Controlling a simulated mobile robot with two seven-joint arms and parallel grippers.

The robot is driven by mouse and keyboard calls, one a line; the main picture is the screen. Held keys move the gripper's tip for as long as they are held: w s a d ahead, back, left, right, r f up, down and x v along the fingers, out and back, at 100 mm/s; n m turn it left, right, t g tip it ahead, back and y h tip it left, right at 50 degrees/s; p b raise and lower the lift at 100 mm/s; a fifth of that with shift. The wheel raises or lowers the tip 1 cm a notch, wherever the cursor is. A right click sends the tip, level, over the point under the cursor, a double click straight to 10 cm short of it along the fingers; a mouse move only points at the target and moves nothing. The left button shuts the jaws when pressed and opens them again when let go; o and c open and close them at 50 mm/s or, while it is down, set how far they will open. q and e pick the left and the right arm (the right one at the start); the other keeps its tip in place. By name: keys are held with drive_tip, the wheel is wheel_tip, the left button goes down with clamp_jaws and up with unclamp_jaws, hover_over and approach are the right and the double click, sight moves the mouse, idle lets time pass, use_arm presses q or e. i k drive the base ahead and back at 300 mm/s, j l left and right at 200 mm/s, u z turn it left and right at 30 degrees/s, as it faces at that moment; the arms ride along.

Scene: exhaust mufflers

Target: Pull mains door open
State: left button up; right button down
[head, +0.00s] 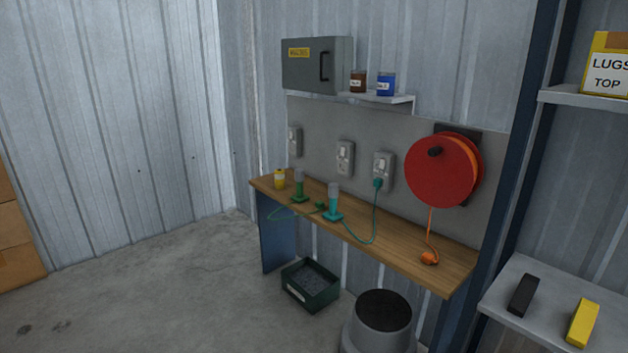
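A grey wall box (302,72) hangs on the corrugated wall above the bench, in the upper middle of the head view. It has a yellow label (299,53) that seems to read "MAINS" and a dark vertical handle (324,66) near the right edge of its door. The door looks shut. Neither of my grippers shows in the head view.
A small shelf (403,101) with brown and blue jars adjoins the box's lower right. Below is a wooden bench (400,246) with corded tools, under sockets and a red reel (440,172). A stool (382,312) and green crate (311,296) stand below.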

sight(314, 65)
drive_tip(key=i+u, duration=0.3)
drive_tip(key=i, duration=0.35)
drive_tip(key=i+l+u, duration=0.25)
drive_tip(key=i, duration=0.4)
drive_tip(key=i+j+z, duration=0.15)
drive_tip(key=i+z, duration=0.2)
drive_tip(key=i, duration=0.15)
drive_tip(key=i+j+z, duration=0.35)
drive_tip(key=i+z, duration=0.25)
drive_tip(key=z, duration=0.2)
drive_tip(key=i+j+z, duration=0.1)
drive_tip(key=i+z, duration=0.3)
drive_tip(key=i+j+z, duration=0.15)
drive_tip(key=z, duration=0.3)
